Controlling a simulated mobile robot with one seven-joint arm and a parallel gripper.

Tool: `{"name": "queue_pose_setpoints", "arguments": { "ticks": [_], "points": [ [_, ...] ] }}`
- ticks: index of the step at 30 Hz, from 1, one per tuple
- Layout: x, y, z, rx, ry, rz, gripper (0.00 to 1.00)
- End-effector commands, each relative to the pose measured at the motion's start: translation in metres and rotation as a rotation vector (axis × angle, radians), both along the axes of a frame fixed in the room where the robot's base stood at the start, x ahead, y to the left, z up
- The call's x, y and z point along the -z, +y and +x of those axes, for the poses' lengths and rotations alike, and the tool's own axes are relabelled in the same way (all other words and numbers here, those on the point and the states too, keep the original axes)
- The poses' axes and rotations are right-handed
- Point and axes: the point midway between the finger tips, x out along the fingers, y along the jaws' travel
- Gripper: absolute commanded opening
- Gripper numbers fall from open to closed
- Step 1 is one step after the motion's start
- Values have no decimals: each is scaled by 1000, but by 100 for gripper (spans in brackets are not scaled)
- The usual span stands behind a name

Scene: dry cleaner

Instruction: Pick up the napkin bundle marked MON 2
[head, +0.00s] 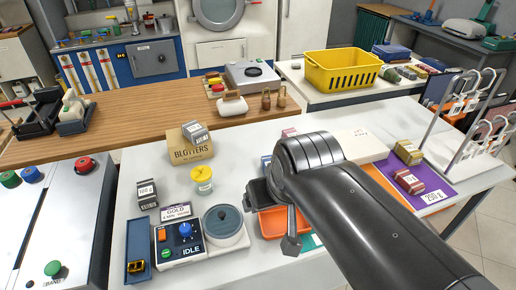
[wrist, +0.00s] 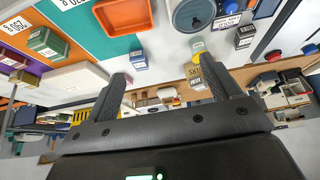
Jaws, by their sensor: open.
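Several small banded bundles stand on the white table, but I cannot read MON 2 on any of them. In the head view a reddish bundle (head: 408,181) and an olive-brown bundle (head: 408,152) are at the right by a purple mat. A grey bundle (head: 195,133) lies on the blotters box, and a blue bundle (head: 266,163) shows just left of my arm. The wrist view shows a green bundle (wrist: 42,40) and a blue one (wrist: 137,60), both apart from my fingers. My gripper (wrist: 166,76) is open and empty above the table; my arm hides part of the tabletop.
A purple mat (head: 438,188) and an orange mat (head: 388,184) lie at the right beside a wire rack (head: 455,120). A yellow basket (head: 342,72) is on the table behind.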

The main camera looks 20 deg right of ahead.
Motion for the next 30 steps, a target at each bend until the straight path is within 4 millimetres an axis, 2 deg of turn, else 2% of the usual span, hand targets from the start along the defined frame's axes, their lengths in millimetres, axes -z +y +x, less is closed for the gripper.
{"name": "queue_pose_setpoints", "arguments": {
  "ticks": [4,8,13,19,25,30],
  "points": [
    [-3,-1,7,3,9,-1,82],
    [-8,-5,29,9,42,-3,82],
    [-15,-14,73,21,100,-6,82],
    [-11,-29,129,33,167,-9,82],
    [5,-47,186,45,235,-8,82],
    [29,-64,232,55,294,-5,82]
  ]
}}
